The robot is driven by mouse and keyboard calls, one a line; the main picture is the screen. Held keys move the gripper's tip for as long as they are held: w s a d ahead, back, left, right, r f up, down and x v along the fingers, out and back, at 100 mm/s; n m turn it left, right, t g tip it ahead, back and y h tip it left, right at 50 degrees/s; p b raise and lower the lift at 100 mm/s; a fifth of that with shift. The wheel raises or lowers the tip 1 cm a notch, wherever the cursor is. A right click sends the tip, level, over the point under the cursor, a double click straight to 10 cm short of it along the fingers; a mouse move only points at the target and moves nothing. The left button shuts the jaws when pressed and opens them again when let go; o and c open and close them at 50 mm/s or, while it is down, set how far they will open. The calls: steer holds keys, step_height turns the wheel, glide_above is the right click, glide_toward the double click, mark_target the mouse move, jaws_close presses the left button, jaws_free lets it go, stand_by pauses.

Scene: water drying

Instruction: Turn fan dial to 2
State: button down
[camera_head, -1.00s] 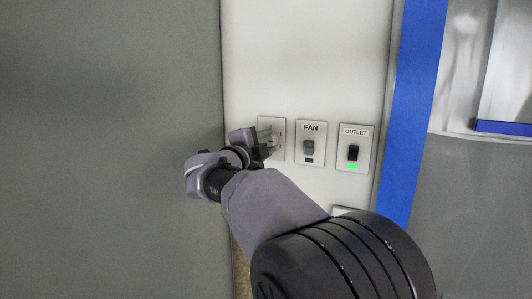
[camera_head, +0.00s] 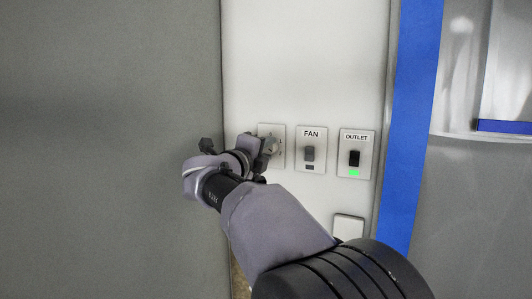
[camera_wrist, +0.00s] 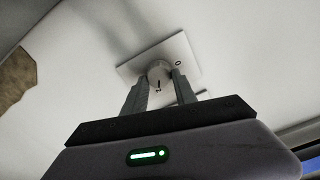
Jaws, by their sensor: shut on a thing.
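The fan dial plate (camera_head: 272,130) is the leftmost of the wall plates in the head view, partly hidden by my gripper (camera_head: 268,146). In the wrist view the plate (camera_wrist: 134,67) lies tilted, with a round pale dial knob (camera_wrist: 160,72) on it. My gripper (camera_wrist: 159,88) has one finger on each side of the knob and is shut on it. A "0" shows on the plate to the right of the knob, and another mark shows between the fingers. The dial's exact setting is hard to read.
Right of the dial are a plate labelled FAN (camera_head: 311,150) with a grey switch and a plate labelled OUTLET (camera_head: 355,154) with a black switch and green light. Another plate (camera_head: 348,228) sits lower. A blue vertical strip (camera_head: 412,120) stands at the right; a grey panel fills the left.

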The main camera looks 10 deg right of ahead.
stand_by(0.3)
steer(key=c, duration=1)
jaws_free()
steer(key=v, duration=1.7)
steer(key=shift+s+a+b, duration=0.15)
steer(key=shift+b, duration=0.25)
